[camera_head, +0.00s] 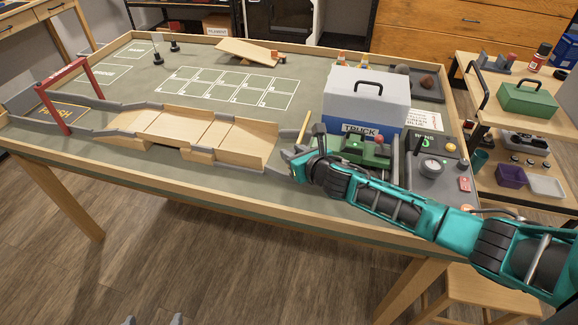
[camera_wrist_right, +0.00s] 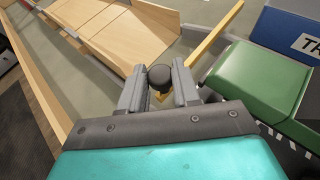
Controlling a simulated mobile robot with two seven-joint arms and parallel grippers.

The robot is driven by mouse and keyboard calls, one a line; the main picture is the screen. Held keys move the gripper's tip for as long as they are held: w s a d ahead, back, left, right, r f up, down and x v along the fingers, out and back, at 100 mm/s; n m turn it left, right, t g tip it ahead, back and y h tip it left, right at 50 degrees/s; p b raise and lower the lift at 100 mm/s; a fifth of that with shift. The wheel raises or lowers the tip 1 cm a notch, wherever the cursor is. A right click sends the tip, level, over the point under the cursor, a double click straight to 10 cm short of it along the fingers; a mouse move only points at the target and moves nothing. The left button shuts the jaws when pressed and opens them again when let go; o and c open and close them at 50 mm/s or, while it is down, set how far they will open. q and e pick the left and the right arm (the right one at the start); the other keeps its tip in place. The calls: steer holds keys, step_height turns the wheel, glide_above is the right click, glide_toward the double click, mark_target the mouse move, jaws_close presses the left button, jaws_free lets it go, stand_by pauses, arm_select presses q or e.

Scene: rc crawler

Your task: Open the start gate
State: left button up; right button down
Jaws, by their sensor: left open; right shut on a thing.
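The start gate shows as a thin pale wooden bar (camera_head: 303,130) at the right end of the wooden track. In the right wrist view the yellowish bar (camera_wrist_right: 214,34) runs from the top right toward a black round knob (camera_wrist_right: 160,76). My right gripper (camera_head: 290,158) is at the near side of the bar. In the wrist view its jaws (camera_wrist_right: 159,88) are shut on the knob, one finger on each side. How the knob joins the bar is partly hidden by the fingers. My left gripper (camera_head: 153,320) shows only its two spread tips at the bottom edge, open and empty.
The wooden track (camera_head: 205,130) with grey side walls leads left to a red finish arch (camera_head: 66,92). A green vehicle (camera_head: 362,150) stands right of the gate, before the blue-and-white truck box (camera_head: 367,97).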

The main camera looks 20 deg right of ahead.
steer(key=shift+w+d, duration=0.6)
steer(key=shift+w, duration=0.35)
steer(key=c, duration=0.9)
jaws_free()
steer(key=shift+o, duration=0.2)
steer(key=shift+d, duration=0.1)
steer(key=shift+f, duration=0.1)
